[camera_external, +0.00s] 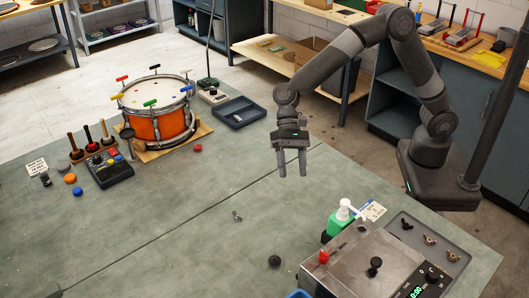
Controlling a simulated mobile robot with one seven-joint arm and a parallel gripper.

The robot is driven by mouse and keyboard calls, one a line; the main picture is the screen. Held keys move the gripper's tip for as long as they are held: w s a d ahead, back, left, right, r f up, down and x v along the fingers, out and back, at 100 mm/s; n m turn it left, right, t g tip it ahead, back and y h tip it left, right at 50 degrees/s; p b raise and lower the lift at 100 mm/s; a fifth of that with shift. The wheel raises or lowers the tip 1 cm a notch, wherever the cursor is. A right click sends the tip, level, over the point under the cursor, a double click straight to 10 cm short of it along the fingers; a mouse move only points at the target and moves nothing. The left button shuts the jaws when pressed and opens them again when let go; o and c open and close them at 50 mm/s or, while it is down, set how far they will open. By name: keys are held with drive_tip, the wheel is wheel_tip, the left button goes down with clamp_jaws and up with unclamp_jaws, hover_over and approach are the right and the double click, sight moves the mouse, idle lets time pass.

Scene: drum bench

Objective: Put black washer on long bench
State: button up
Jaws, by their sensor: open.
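A small round black piece (274,261) lies on the near part of the green-topped bench (190,245). It may be the black washer, but it is too small to tell it from a knob. My gripper (292,172) hangs above the bench's far right part, fingers pointing down, open with nothing between them. It is apart from the black piece, which lies lower in the picture. I cannot tell for sure which surface is the long bench; the large green bench fills the foreground and has a dark seam across it.
An orange drum (158,122) stands at the back left, beside a dark tray (239,112). A control box (108,168) and coloured knobs lie left. A metal machine (365,262) and green bottle (339,222) stand front right. A small grey piece (237,216) lies mid-bench; space around it is clear.

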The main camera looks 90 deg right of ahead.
sight(274, 257)
drive_tip(key=w+a+f+m+y, duration=0.1)
drive_tip(key=w+a+f+m, duration=0.1)
drive_tip(key=a+f, duration=0.1)
drive_tip(key=w+a+f+m+g+y, duration=0.1)
drive_tip(key=w+a+f, duration=0.1)
drive_tip(key=a+f, duration=0.1)
drive_tip(key=w+a+f+m+y, duration=0.1)
drive_tip(key=a+f+m+y, duration=0.1)
drive_tip(key=a+f, duration=0.1)
drive_tip(key=shift+w+a+f+m, duration=0.25)
drive_tip(key=shift+w+f+m, duration=0.05)
drive_tip(key=shift+w+f, duration=0.1)
drive_tip(key=x, duration=1.1)
drive_tip(key=shift+w, duration=0.2)
drive_tip(key=c, duration=1.1)
drive_tip(key=shift+c, duration=0.2)
